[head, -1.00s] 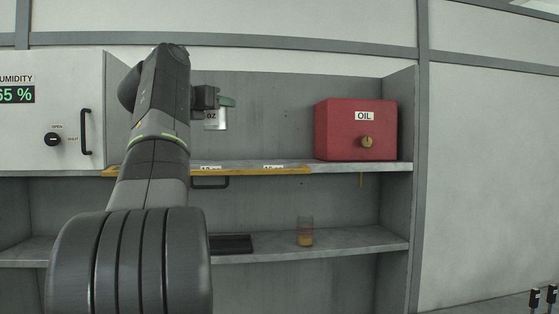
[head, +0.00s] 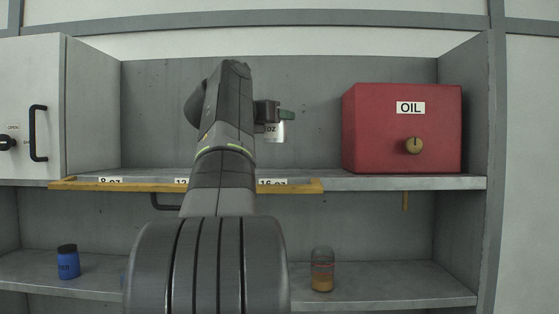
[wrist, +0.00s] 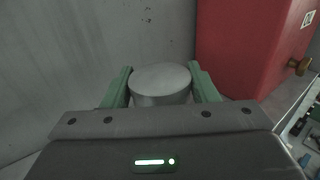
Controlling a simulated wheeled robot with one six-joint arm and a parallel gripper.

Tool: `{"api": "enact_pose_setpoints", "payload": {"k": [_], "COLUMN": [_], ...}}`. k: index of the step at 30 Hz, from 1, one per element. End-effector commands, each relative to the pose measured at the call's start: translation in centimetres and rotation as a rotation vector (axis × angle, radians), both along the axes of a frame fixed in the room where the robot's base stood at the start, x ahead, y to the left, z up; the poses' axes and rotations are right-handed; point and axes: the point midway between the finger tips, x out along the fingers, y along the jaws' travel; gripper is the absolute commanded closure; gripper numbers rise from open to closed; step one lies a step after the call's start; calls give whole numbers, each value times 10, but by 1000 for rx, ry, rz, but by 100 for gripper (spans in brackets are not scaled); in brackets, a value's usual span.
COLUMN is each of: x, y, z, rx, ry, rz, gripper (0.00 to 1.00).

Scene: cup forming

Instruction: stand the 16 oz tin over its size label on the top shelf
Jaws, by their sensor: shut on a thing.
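The tin (head: 275,132) is a small silvery can with a label ending in "OZ"; its number is hidden. In the wrist view its round top (wrist: 161,80) sits between the two green fingers. My gripper (head: 284,115) is shut on it and holds it upright in the air above the top shelf. The 16 oz label (head: 273,182) is on the yellow front strip of the top shelf (head: 372,183), below the tin and slightly behind my arm. The 8 oz label (head: 110,181) shows at the left, and the 12 oz label (head: 181,182) is partly hidden by my arm.
A red OIL box (head: 402,130) stands on the top shelf, right of the tin. A white cabinet (head: 30,110) bounds the left. The lower shelf (head: 400,290) holds a blue bottle (head: 68,262) and a glass jar with amber contents (head: 322,270). The top shelf beside the tin looks clear.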

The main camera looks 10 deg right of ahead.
Motion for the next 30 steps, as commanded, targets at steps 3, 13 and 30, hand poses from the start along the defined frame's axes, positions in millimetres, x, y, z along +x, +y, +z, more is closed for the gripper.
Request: {"api": "enact_pose_setpoints", "payload": {"k": [3,13,30], "x": [0,0,0], "y": [0,1,0], "z": [-21,-58,-76], "rx": [-1,0,1], "ry": [1,1,-1], "rz": [1,1,0], "gripper": [76,76,39]}}
